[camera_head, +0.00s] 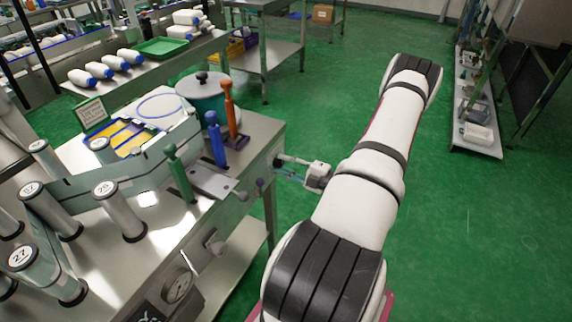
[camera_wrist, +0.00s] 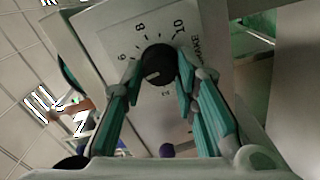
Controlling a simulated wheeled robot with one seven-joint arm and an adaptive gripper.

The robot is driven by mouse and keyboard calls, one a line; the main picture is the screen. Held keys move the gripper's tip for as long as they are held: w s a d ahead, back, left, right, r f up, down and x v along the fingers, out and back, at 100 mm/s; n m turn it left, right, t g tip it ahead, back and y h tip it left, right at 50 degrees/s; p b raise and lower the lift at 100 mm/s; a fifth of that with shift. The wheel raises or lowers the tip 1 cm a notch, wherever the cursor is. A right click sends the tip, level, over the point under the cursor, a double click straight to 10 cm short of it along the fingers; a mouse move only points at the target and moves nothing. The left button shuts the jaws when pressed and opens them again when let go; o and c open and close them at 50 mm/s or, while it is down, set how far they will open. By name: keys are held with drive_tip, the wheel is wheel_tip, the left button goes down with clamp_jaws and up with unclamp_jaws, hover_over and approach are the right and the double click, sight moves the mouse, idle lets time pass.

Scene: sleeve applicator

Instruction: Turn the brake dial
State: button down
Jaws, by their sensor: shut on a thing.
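The brake dial (camera_wrist: 160,64) is a round black knob with a light pointer mark, on a pale plate (camera_wrist: 118,38) printed with numbers and the word BRAKE. In the wrist view my gripper (camera_wrist: 160,72) has its two teal fingers on either side of the knob, shut on it. In the head view my gripper (camera_head: 287,168) reaches the right end of the machine's table. The dial itself cannot be made out in the head view.
A pressure gauge (camera_head: 177,285) and knobs sit on the machine's front. Several numbered cylinders (camera_head: 119,212) stand at left. The green floor (camera_head: 480,225) at right is clear.

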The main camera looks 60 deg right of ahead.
idle(0.5)
drive_tip(key=c, duration=1.2)
unclamp_jaws()
drive_tip(key=shift+c, duration=0.2)
drive_tip(key=shift+s, duration=0.1)
drive_tip(key=s+d, duration=0.1)
drive_tip(key=s, duration=1.1)
drive_tip(key=shift+w, duration=0.1)
